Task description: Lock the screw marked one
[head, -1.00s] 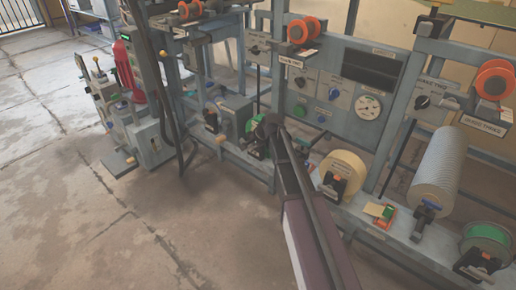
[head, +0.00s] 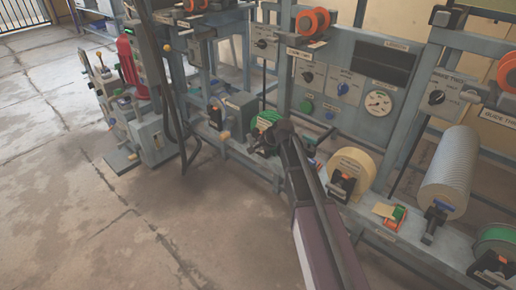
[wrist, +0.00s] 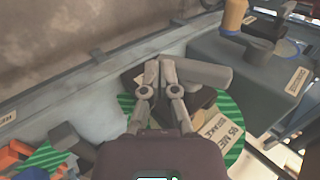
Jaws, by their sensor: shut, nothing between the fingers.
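No screw marked one can be made out by its label. In the wrist view my gripper (wrist: 160,66) is shut and empty. Its fingertips are over a spool with a green striped rim (wrist: 222,153) and a partly readable white label. A grey cylindrical piece (wrist: 208,74) lies right beside the fingertips; I cannot tell whether they touch it. A dark block is partly hidden under the fingers. In the head view the green spool (head: 268,118) is at the end of my arm, and the fingers are hidden there.
Open floor (head: 90,235) lies to the left.

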